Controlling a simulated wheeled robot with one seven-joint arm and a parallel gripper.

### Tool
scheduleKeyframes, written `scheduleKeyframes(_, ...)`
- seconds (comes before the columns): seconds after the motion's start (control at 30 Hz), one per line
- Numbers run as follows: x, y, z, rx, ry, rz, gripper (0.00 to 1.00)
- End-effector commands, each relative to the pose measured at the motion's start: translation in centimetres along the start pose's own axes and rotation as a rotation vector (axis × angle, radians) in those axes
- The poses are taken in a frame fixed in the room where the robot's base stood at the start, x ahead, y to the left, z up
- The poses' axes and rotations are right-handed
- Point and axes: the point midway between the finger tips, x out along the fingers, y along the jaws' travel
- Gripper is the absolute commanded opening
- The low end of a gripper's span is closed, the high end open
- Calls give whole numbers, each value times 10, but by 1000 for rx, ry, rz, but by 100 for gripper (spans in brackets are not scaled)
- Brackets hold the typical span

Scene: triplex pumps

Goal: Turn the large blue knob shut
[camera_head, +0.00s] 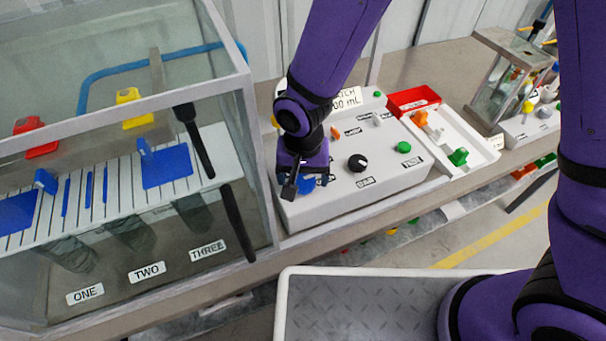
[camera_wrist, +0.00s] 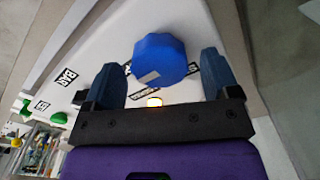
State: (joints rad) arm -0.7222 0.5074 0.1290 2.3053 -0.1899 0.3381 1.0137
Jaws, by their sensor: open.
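The large blue knob (camera_wrist: 160,58) is a faceted round knob on the white control panel (camera_head: 330,205). A pale mark shows on it toward the lower left in the wrist view. My gripper (camera_wrist: 160,64) is open, with one dark blue finger on each side of the knob and a visible gap to both. I cannot tell how deep the fingers reach around it. In the head view my gripper (camera_head: 302,184) is over the panel's front left corner and hides most of the knob. A label beside the knob is partly covered.
A black knob (camera_head: 357,163) and a green button (camera_head: 404,147) are on the same panel. A glass tank (camera_head: 235,130) stands left. A red bin (camera_head: 413,101) is behind a white tray at right.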

Motion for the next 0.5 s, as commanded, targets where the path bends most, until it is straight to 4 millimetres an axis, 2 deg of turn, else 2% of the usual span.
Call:
scheduleKeyframes(0.37,4,0,0,0,0,0,82)
scheduleKeyframes(0.5,4,0,0,0,0,0,52)
